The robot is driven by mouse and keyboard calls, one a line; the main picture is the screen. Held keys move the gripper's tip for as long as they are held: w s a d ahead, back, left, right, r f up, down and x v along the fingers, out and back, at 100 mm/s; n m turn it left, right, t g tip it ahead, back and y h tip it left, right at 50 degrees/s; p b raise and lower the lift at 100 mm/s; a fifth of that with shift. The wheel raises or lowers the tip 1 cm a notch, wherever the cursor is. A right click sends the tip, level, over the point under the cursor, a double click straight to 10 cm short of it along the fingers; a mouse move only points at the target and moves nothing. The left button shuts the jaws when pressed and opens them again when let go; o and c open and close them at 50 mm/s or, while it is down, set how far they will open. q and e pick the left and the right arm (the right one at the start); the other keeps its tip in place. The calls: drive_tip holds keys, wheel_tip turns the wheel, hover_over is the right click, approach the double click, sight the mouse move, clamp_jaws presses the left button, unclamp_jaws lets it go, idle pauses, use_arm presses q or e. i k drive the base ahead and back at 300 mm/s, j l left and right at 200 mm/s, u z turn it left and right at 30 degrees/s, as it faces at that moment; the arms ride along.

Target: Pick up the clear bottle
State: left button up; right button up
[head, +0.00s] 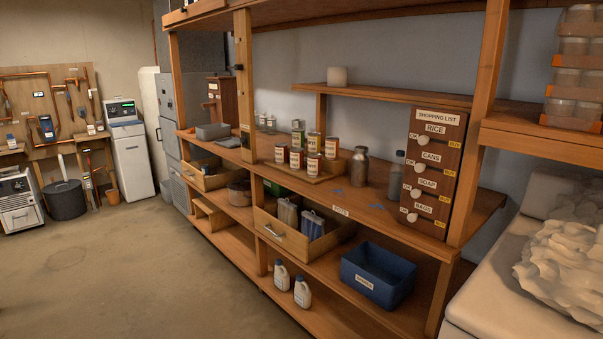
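Neither of my grippers is in view.
The shopping-list board (437,155) stands close on the bottle's right. Several cans (297,157) stand to the left. A blue bin (377,275), an open drawer (284,236) and two white jugs (302,291) are lower. The concrete floor (130,270) is open in front.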

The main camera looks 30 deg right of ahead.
sight(394, 187)
drive_tip(key=i+z, duration=0.25)
drive_tip(key=i, duration=0.25)
drive_tip(key=i+j+z, duration=0.3)
drive_tip(key=i, duration=0.15)
drive_tip(key=i+j+z, duration=0.25)
drive_tip(key=i, duration=0.2)
drive_tip(key=i+z, duration=0.25)
drive_tip(key=z, duration=0.2)
drive_tip(key=i+j+z, duration=0.15)
drive_tip(key=z, duration=0.3)
drive_tip(key=i+j+z, duration=0.2)
drive_tip(key=z, duration=0.25)
drive_tip(key=i+j+z, duration=0.2)
drive_tip(key=z, duration=0.25)
